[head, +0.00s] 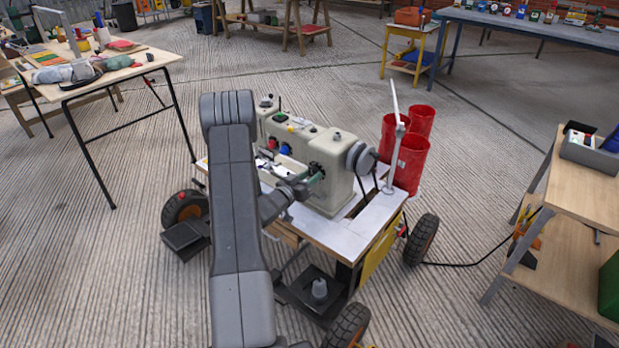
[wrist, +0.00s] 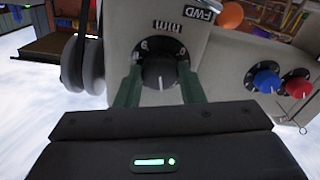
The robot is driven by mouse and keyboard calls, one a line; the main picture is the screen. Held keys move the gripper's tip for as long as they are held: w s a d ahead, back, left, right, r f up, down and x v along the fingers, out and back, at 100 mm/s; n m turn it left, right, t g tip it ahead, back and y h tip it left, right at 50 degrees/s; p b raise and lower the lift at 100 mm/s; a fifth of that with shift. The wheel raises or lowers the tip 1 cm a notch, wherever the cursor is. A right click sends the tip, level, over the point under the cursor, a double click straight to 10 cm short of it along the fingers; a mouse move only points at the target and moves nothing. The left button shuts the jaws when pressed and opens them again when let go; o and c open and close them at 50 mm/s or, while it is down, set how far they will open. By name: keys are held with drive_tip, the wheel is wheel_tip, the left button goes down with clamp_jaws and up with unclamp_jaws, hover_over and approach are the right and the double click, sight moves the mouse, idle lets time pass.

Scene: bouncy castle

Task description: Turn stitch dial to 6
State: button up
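The stitch dial (wrist: 160,71) is a black round knob on the beige sewing machine (head: 340,150). In the wrist view the machine's lettering appears upside down. The dial's white pointer line points down in the picture; a few small digits show above the knob, too small to read surely. My gripper (wrist: 161,73) is open, with one dark green finger on each side of the dial and narrow gaps that are hard to judge. Whether the fingertips touch the knob is not clear. In the head view my gripper (head: 312,182) is at the machine's near side.
Blue (wrist: 266,81) and red (wrist: 297,83) knobs sit on the machine to the right in the wrist view. A grey handwheel (wrist: 84,65) is at left. The machine stands on a wheeled cart (head: 325,238); red bins (head: 411,160) stand behind it.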

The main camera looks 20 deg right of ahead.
drive_tip(key=shift+f+m+b, duration=0.1)
drive_tip(key=shift+m+b, duration=0.2)
drive_tip(key=shift+b, duration=0.3)
drive_tip(key=shift+m+b, duration=5.5)
drive_tip(key=shift+b, duration=0.85)
drive_tip(key=o, duration=1)
